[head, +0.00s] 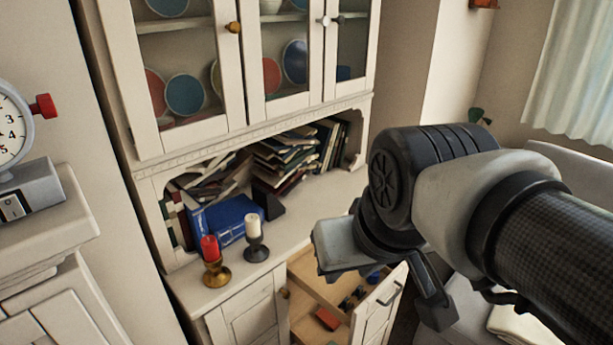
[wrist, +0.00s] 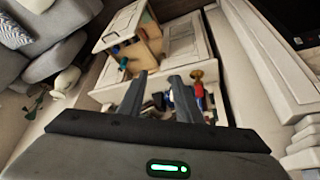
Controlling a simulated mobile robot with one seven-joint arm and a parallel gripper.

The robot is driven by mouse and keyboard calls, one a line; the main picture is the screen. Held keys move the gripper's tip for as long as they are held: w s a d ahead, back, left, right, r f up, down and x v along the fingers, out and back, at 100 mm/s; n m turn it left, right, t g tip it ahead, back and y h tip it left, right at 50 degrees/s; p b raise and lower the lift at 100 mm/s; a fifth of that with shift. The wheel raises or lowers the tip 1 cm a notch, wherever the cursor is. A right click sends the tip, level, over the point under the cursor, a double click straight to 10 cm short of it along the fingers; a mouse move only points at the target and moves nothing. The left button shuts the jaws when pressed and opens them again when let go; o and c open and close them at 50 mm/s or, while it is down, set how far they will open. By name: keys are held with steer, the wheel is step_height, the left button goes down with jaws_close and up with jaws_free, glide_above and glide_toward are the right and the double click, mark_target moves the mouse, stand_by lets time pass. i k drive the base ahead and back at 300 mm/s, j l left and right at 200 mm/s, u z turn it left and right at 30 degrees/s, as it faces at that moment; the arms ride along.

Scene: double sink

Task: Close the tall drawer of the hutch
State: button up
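The white hutch (head: 240,300) stands ahead of me. Its tall drawer (head: 300,287) is pulled out at the lower right, showing a wooden inside with a red block and small dark and blue items. The white drawer front (head: 378,312) has a dark handle (head: 392,293). In the wrist view the open drawer (wrist: 150,48) is beyond the fingers, up and to the left. My gripper (wrist: 158,80) is open and empty, its two fingers apart. It is above the drawer area and apart from the drawer front. In the head view my wrist hides part of the hutch's right side.
A red candle (head: 210,247) and a white candle (head: 253,226) stand on the hutch counter. Books (head: 290,160) fill the niche behind, under glass doors with plates. A scale (head: 25,185) sits at the left. A grey sofa (wrist: 65,60) is near the open drawer.

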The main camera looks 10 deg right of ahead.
mark_target(369, 319)
steer(key=i+l+z, duration=0.1)
steer(key=i+z, duration=0.15)
steer(key=z, duration=0.2)
steer(key=i+z, duration=0.3)
steer(key=z, duration=0.2)
steer(key=k, duration=0.4)
steer(key=i+j+u, duration=0.25)
steer(key=i+j, duration=0.2)
